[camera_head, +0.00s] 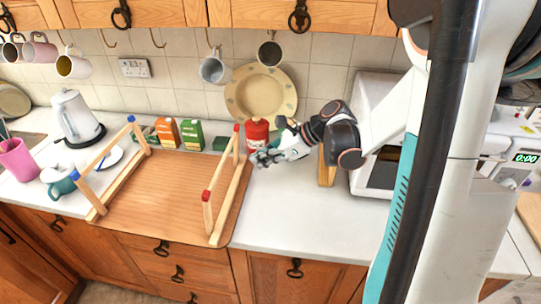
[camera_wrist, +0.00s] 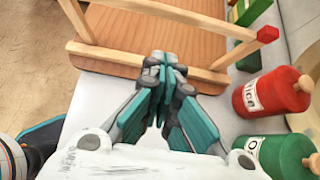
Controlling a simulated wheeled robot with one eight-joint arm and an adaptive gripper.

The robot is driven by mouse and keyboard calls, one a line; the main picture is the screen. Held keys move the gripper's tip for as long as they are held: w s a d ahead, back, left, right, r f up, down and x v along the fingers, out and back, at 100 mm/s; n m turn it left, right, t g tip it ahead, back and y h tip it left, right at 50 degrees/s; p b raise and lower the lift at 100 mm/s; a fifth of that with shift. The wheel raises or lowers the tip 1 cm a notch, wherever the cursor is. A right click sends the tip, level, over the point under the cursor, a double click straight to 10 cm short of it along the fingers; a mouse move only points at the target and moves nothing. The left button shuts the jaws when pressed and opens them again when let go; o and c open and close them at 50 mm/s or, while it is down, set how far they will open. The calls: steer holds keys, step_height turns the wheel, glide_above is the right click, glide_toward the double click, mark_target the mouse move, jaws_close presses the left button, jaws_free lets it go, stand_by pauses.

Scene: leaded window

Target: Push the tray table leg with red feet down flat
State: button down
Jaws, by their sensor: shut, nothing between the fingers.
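The tray table (camera_head: 160,195) lies on the counter with its underside up. Its leg with red feet (camera_head: 220,168) stands raised at the tray's right side, two posts joined by a bar. One red foot (camera_wrist: 267,34) shows at the upper right in the wrist view. The leg with blue feet (camera_head: 103,155) also stands raised at the left side. My gripper (camera_head: 258,160) is shut and empty, just right of the red-footed leg. In the wrist view my gripper (camera_wrist: 166,65) points at the tray's side rail (camera_wrist: 145,66); I cannot tell whether it touches.
A red canister (camera_head: 257,133) stands behind my gripper, with a green canister (camera_wrist: 280,155) near it in the wrist view. Orange and green boxes (camera_head: 190,134) stand behind the tray. A white microwave (camera_head: 372,130) is at the right. The counter in front of my gripper is clear.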

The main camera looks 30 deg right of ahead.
steer(key=w+a+f+b, duration=0.1)
steer(key=w+a, duration=0.3)
steer(key=a, duration=0.1)
steer(key=shift+a+f, duration=0.35)
steer(key=shift+f, duration=0.05)
